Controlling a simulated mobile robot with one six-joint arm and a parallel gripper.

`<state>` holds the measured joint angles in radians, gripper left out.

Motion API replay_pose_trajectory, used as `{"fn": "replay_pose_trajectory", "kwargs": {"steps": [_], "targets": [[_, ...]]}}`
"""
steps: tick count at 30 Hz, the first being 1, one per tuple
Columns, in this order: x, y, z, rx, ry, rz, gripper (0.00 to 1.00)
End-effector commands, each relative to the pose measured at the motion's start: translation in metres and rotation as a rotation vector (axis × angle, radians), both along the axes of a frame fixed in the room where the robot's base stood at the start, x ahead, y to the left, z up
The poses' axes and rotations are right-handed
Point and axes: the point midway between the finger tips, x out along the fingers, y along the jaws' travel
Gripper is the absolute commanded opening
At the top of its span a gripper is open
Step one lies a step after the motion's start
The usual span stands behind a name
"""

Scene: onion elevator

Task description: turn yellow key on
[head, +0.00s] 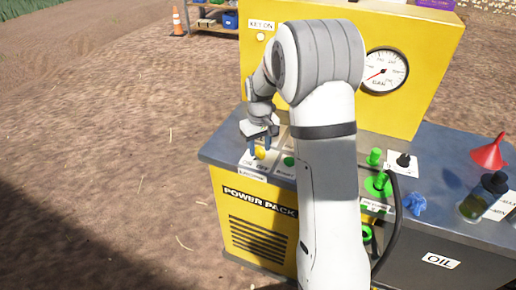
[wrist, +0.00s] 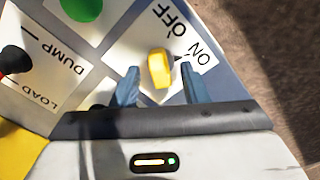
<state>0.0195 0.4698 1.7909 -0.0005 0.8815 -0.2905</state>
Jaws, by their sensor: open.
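The yellow key (head: 260,153) is a small knob on a white label plate at the front left corner of the power pack's top. In the wrist view the yellow key (wrist: 159,69) stands between my two blue fingertips, with the words OFF and ON on its plate (wrist: 205,58). My gripper (head: 264,146) is above the key with its fingers pointing down, one on each side. In the wrist view my gripper (wrist: 157,85) is open, with gaps between the key and both fingers.
A green button (head: 289,160) is just right of the key. A gauge (head: 384,72) and a KEY ON lamp (head: 260,37) are on the yellow panel behind. Open dirt lies left.

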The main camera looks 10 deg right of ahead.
Motion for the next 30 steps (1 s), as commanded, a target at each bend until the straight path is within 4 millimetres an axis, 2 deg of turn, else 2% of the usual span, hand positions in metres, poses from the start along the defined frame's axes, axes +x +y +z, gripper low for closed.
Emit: {"fn": "replay_pose_trajectory", "kwargs": {"steps": [6, 12, 27, 30], "targets": [[0.001, 0.000, 0.040, 0.000, -0.004, 0.000, 0.40], [0.001, 0.000, 0.063, -0.001, -0.001, -0.001, 0.40], [0.001, 0.000, 0.068, 0.000, 0.000, -0.001, 0.40], [-0.005, 0.000, 0.074, 0.000, -0.006, -0.007, 0.40]]}}
